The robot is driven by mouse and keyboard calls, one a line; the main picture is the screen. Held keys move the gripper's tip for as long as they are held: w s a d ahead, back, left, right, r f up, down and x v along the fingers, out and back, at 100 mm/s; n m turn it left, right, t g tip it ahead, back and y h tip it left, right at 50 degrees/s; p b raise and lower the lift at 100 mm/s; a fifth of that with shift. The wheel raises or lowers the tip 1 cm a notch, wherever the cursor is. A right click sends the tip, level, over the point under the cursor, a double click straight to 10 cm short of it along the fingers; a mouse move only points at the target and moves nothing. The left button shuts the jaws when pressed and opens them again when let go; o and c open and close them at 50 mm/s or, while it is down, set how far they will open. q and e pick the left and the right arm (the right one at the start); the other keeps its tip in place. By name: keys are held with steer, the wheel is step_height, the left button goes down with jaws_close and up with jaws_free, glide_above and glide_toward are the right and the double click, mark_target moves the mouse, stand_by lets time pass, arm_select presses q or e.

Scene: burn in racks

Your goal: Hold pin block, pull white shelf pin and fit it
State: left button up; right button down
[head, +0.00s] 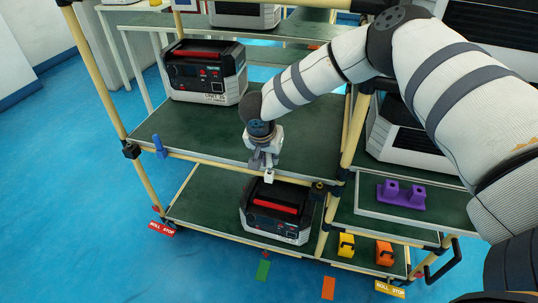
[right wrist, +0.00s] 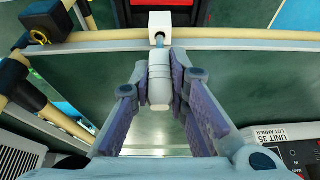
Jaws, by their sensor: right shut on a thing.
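My right gripper (head: 264,160) is at the front edge of the rack's upper green shelf (head: 205,135). In the right wrist view its fingers (right wrist: 160,82) are shut on the pale grip of the white shelf pin (right wrist: 159,66). The pin's thin bluish shaft points at a white block (right wrist: 160,22) on the rack's front rail, and seems to enter it; the depth is hidden. The white block shows below the gripper in the head view (head: 268,177). A purple pin block (head: 401,195) with two raised sockets sits on the right-hand shelf. My left gripper is not in view.
A blue pin (head: 160,147) stands at the rack's front left. Units with red handles sit on the upper (head: 203,71) and lower (head: 277,210) shelves. Yellow (head: 346,245) and orange (head: 384,253) pieces lie low right. The upper shelf's middle is clear.

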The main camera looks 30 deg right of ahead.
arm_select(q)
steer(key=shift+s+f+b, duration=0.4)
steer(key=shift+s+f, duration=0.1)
arm_select(e)
steer(key=shift+f, duration=1.3)
steer(key=c, duration=1.5)
jaws_free()
steer(key=shift+o, duration=0.2)
